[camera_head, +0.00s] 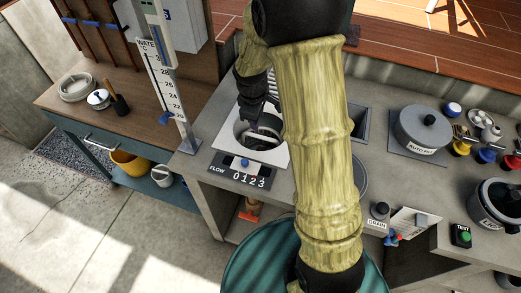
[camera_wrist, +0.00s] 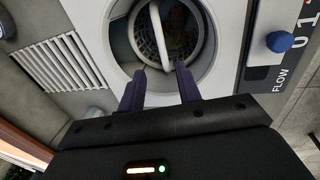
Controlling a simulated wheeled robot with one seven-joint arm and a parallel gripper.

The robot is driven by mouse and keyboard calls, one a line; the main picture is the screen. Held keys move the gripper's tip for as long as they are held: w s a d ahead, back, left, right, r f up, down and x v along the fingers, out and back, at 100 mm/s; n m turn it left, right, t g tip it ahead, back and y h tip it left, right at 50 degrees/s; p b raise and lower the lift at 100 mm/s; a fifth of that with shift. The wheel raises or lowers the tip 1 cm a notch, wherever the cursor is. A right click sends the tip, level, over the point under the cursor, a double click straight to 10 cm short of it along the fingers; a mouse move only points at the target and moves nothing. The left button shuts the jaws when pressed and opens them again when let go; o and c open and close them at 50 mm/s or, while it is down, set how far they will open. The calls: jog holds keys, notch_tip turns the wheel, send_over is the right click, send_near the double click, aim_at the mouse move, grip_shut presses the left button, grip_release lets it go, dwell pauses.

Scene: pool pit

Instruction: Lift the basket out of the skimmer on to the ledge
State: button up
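The skimmer is a round opening in a white square plate (camera_head: 279,157) on the grey counter. In the wrist view its white rim (camera_wrist: 207,62) surrounds a dark mesh basket (camera_wrist: 146,38) seated inside. A pale bar handle (camera_wrist: 163,32) spans the top of the basket. My gripper (camera_wrist: 159,70) is open, with two dark fingers apart and nothing between their tips. The fingers point at the skimmer, and the handle's lower end lines up with the gap between them. I cannot tell their exact height above the handle. In the head view my arm hides part of the plate and ledge.
A flow panel (camera_head: 240,169) with a blue knob borders the skimmer's front. A slatted grate (camera_wrist: 72,62) lies beside it. A white temperature scale post (camera_head: 167,85) stands to the left. The autofill pot (camera_head: 421,129) and small jars stand right.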

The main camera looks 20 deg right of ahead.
aim_at(260, 136)
jog(key=f, duration=0.4)
jog(key=w+f, duration=0.1)
jog(key=f, duration=0.2)
jog(key=shift+d, duration=0.4)
jog(key=shift+f, duration=0.1)
jog(key=shift+w+d+f+p, duration=0.15)
jog(key=shift+f+p, duration=0.1)
jog(key=shift+f, duration=1)
jog(key=shift+w+d+f+p, duration=0.1)
jog(key=shift+w+f+p, duration=0.1)
jog(key=shift+f, duration=1.05)
jog(key=shift+s, duration=0.1)
grip_shut()
